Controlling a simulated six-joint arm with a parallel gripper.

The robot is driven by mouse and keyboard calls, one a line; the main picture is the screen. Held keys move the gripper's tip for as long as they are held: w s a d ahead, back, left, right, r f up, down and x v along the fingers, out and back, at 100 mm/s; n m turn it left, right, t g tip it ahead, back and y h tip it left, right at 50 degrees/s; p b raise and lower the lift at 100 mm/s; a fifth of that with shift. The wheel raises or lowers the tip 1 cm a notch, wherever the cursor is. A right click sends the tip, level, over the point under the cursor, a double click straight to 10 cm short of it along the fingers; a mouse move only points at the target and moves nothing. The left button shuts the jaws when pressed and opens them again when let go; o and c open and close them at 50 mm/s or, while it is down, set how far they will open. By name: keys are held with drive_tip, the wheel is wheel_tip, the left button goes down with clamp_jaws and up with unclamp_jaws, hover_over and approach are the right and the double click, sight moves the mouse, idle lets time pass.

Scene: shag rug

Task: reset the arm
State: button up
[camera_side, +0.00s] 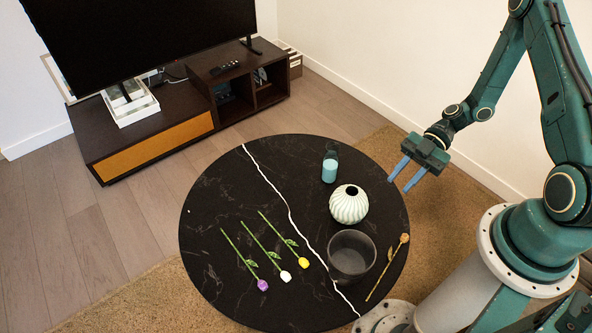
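My gripper (404,178) is at the end of my teal arm, at the right edge of the round black table (215,235). Its two blue-grey fingers are apart, with nothing between them. It hangs to the right of and above a pale green ribbed vase (349,205), apart from it.
On the table are a dark glass bowl (352,256), a teal bottle (330,168), and flowers: purple (262,285), white (286,276), yellow (304,262) and orange-brown (388,262). A TV cabinet (150,135) stands behind. The table's left part is clear.

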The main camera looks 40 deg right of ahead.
wheel_tip(320, 180, up, 19)
drive_tip(key=w+m+h, duration=0.1)
drive_tip(key=m+h, duration=0.7)
drive_tip(key=h, duration=0.1)
drive_tip(key=s+a+r+m+t+h, duration=0.3)
drive_tip(key=s+r+m+t, duration=0.3)
drive_tip(key=s+r+m, duration=0.4)
wheel_tip(320, 180, up, 4)
drive_tip(key=shift+s+f+m+h, duration=0.2)
drive_tip(key=shift+m+h, duration=0.2)
drive_tip(key=shift+m, duration=0.1)
